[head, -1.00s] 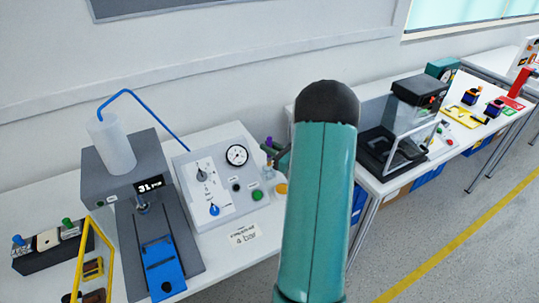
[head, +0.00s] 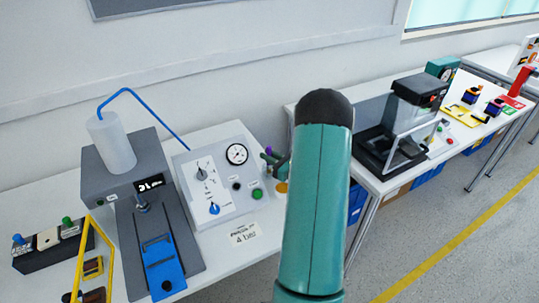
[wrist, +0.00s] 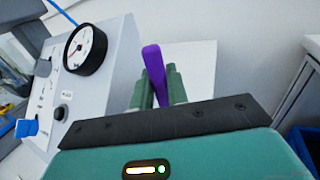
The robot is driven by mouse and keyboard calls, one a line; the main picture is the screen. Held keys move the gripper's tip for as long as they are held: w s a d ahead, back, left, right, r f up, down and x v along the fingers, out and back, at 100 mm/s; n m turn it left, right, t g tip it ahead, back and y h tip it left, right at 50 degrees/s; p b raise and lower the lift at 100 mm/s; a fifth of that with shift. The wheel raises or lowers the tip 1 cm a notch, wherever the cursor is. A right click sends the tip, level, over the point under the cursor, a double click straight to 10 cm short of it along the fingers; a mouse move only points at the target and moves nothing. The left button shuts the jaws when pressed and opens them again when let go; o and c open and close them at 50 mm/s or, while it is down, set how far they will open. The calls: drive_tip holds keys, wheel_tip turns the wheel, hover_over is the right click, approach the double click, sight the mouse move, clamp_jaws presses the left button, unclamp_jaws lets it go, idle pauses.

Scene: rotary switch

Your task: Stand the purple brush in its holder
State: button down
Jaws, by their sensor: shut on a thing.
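The purple brush (wrist: 155,75) stands up between the two green fingers of my gripper (wrist: 158,88) in the wrist view. The fingers are shut on it. Its lower part is hidden behind the gripper body. In the head view only a small purple tip (head: 268,150) shows, above my gripper (head: 270,158) at the right edge of the bench, beside the panel box. I cannot make out the holder in either view; my arm covers part of that area.
A grey panel box (head: 215,180) with a gauge (head: 236,154), a blue knob (head: 214,209) and buttons stands left of the gripper. A yellow-orange item (head: 281,187) sits just below the gripper. A white card (head: 243,235) lies in front. A second bench (head: 395,182) is to the right.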

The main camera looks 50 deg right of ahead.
drive_tip(key=c, duration=1.4)
unclamp_jaws()
drive_tip(key=shift+r, duration=0.15)
